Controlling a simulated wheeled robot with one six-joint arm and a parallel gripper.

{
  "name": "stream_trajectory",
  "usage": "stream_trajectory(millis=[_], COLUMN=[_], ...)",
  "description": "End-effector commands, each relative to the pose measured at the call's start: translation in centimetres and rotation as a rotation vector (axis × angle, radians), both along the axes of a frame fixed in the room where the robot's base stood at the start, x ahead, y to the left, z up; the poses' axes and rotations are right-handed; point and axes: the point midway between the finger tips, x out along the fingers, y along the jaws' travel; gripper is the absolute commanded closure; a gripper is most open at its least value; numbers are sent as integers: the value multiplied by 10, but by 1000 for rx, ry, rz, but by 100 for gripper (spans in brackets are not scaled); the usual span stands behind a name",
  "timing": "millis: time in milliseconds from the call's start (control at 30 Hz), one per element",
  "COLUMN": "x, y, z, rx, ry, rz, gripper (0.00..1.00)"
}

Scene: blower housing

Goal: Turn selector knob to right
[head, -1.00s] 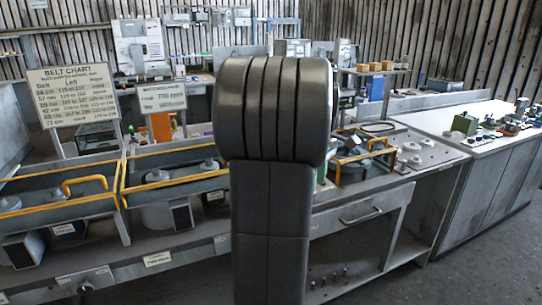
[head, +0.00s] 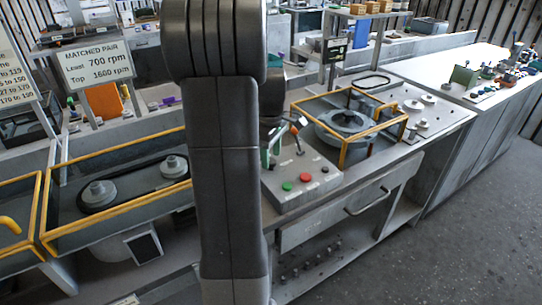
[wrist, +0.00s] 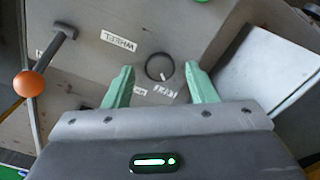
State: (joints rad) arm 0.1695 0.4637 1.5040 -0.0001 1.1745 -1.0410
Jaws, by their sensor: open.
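The selector knob (wrist: 160,67) is a round dark-rimmed disc with a short white pointer mark on the grey panel. In the wrist view the mark points down and slightly right. Contact depth cannot be told. In the head view the control box (head: 318,178) shows right of my arm, which hides part of it.
A lever with an orange ball (wrist: 28,84) stands left of my fingers in the wrist view. Green (head: 287,186) and red (head: 305,177) buttons sit on the box front. A yellow-framed pulley guard (head: 347,141) stands close behind right. Open floor lies at lower right.

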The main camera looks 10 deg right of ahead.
Motion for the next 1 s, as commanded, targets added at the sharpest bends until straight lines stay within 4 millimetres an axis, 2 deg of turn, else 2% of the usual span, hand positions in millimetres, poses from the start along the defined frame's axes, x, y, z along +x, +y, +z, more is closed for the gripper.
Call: stream_trajectory(millis=[133, 400, 633, 1000], x=[0, 0, 0, 0], y=[0, 0, 0, 0], z=[-8, -9, -9, -8], rx=[0, -1, -1, 0], ry=[0, -1, -1, 0], rz=[0, 0, 0, -54], gripper=[48, 48, 93, 93])
